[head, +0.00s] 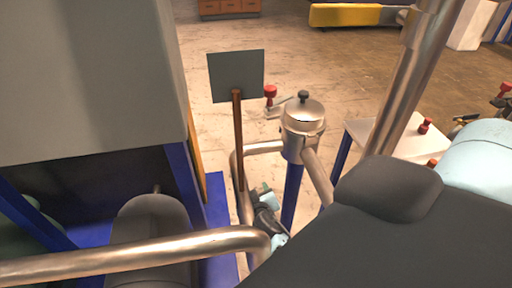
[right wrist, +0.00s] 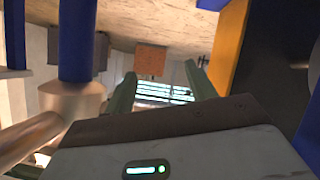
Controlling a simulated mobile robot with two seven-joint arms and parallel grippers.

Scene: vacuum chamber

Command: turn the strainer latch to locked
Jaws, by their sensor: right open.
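The strainer (head: 301,140) is a metal cylinder in the head view, with a domed lid and a dark knob (head: 303,96) on top. It stands above a blue post, with metal pipes running from its sides. A small lever with a red knob (head: 270,92) shows just behind and left of the lid; I cannot tell whether it is the latch. My right gripper (head: 266,205) is low and left of the strainer, beside the pipe, partly hidden by my arm. In the right wrist view its fingers (right wrist: 160,85) are apart with nothing between them. My left gripper is out of view.
A grey sign (head: 237,76) on a brown post stands left of the strainer. A large grey cabinet (head: 80,80) fills the left. A thick metal pipe (head: 140,257) crosses the lower left. A white table (head: 400,140) with red knobs is at right. Open floor lies behind.

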